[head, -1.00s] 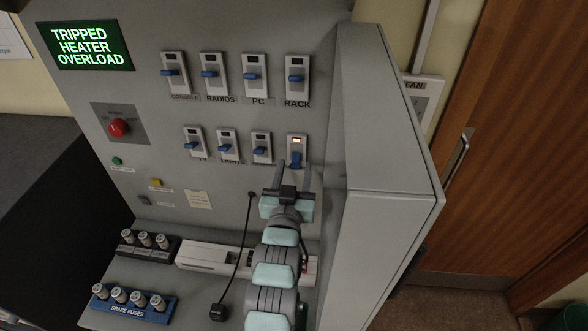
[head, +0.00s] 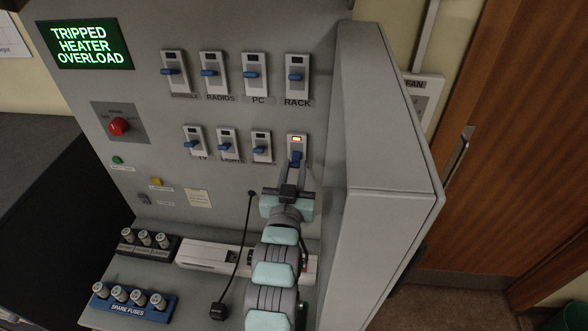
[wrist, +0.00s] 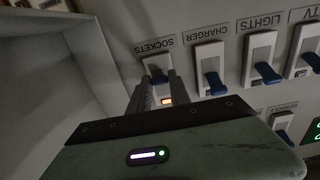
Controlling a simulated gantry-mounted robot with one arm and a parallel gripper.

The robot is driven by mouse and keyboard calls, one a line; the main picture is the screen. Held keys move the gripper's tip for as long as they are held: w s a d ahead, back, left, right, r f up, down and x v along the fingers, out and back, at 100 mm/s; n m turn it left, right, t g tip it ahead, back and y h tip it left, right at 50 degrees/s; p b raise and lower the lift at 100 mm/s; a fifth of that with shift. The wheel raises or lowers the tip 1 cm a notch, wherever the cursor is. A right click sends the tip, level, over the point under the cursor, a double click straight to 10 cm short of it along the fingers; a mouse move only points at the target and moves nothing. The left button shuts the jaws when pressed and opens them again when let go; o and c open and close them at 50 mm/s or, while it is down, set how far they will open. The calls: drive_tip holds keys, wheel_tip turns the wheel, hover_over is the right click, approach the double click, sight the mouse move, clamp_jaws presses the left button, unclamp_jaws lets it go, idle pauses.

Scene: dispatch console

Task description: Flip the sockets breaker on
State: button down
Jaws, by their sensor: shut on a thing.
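The sockets breaker (head: 297,141) is at the right end of the lower row in the head view. Its small window glows orange. In the wrist view it shows upside down under its SOCKETS label (wrist: 154,46), with its blue lever (wrist: 157,76) between my fingers. My gripper (head: 296,164) comes up from below and is shut on that lever. The lever's lower part is partly hidden by the fingers, and its exact angle is hard to see.
The CHARGER breaker (head: 262,146) and LIGHTS breaker (head: 228,145) stand close to the left. RACK (head: 297,75) is above. A green screen (head: 87,46) reads TRIPPED HEATER OVERLOAD. A red knob (head: 118,127) and fuse holders are at left. A cabinet side (head: 385,130) juts out at right.

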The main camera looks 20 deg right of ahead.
sight(296, 156)
drive_tip(key=shift+r, duration=0.2)
drive_tip(key=shift+r+g+y, duration=0.35)
drive_tip(key=shift+g+y, duration=0.05)
wheel_tip(296, 156, up, 2)
drive_tip(key=g+y+p, duration=0.1)
drive_tip(key=g, duration=0.2)
drive_tip(key=shift+s+y+p, duration=0.1)
drive_tip(key=shift+y+p, duration=0.2)
drive_tip(key=r+g+p, duration=0.1)
drive_tip(key=g+y+p, duration=0.1)
drive_tip(key=p, duration=0.1)
drive_tip(key=shift+r+g+p, duration=0.3)
drive_tip(key=shift+r+g, duration=0.05)
drive_tip(key=shift+g, duration=0.05)
drive_tip(key=p, duration=0.2)
drive_tip(key=g+y+p, duration=0.1)
drive_tip(key=p, duration=0.1)
drive_tip(key=shift+w+d+r+g+y+p, duration=0.1)
drive_tip(key=shift+w+r+g+y+p, duration=0.2)
drive_tip(key=shift+r+p, duration=0.1)
drive_tip(key=g+p, duration=0.1)
drive_tip(key=p, duration=0.2)
drive_tip(key=shift+w+f+y, duration=0.1)
drive_tip(key=shift+f+y, duration=0.05)
drive_tip(key=shift+y, duration=0.15)
drive_tip(key=shift+d+f+g+p, duration=0.1)
drive_tip(key=shift+g+p, duration=0.2)
